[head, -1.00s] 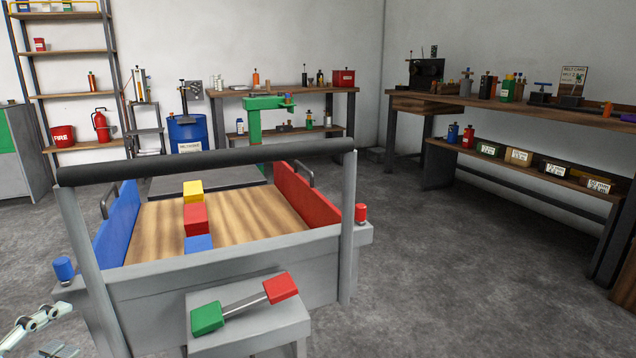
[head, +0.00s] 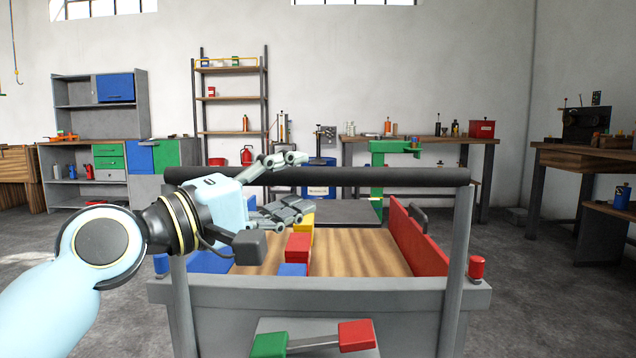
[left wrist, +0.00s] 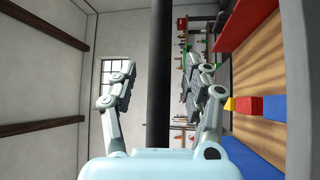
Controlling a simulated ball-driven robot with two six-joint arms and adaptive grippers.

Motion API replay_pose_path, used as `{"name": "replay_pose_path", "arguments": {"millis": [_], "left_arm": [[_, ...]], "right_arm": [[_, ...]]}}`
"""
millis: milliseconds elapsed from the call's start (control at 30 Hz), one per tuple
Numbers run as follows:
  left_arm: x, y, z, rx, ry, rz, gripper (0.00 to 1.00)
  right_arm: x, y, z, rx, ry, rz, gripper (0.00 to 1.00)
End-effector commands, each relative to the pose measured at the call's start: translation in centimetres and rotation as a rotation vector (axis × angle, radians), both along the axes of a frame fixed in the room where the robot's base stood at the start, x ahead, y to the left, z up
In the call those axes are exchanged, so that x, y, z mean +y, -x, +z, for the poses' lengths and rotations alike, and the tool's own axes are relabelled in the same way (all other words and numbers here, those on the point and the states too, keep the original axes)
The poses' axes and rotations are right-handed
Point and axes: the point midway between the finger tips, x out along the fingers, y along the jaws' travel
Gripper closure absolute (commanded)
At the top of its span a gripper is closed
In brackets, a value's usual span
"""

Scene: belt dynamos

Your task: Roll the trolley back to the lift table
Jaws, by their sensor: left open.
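The trolley (head: 330,292) stands in front of me, with a wooden deck, a blue left side panel, a red right side panel and a black push bar (head: 400,177) across two grey posts. My left gripper (head: 288,186) is open at the left half of the bar. In the left wrist view the bar (left wrist: 160,60) runs between the spread fingers (left wrist: 161,88), with gaps on both sides. A flat dark grey platform (head: 348,212), perhaps the lift table's top, shows beyond the trolley's far end. My right gripper is out of view.
Yellow, red (head: 298,246) and blue blocks sit in a row on the deck. A lever with green and red ends (head: 312,340) is on the trolley's near side. Workbenches (head: 440,142) and a shelf rack (head: 232,100) line the back. Floor is clear at right.

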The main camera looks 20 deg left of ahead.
Motion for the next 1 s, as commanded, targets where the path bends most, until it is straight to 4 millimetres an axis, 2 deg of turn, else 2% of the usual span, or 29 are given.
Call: {"name": "replay_pose_path", "arguments": {"millis": [100,233,633,1000], "left_arm": [[-1.1,-1.9,0.3,-0.001,0.006,-0.001,0.51],[-1.8,-3.3,0.4,0.0,0.002,0.001,0.51],[-2.3,-4.0,0.6,0.001,-0.002,0.0,0.51],[-2.3,-4.0,0.6,0.001,0.0,0.0,0.99]], "right_arm": [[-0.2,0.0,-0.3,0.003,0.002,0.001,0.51],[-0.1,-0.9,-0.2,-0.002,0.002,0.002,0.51],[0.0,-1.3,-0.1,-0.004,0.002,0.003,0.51],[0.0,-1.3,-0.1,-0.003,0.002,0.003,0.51]]}}
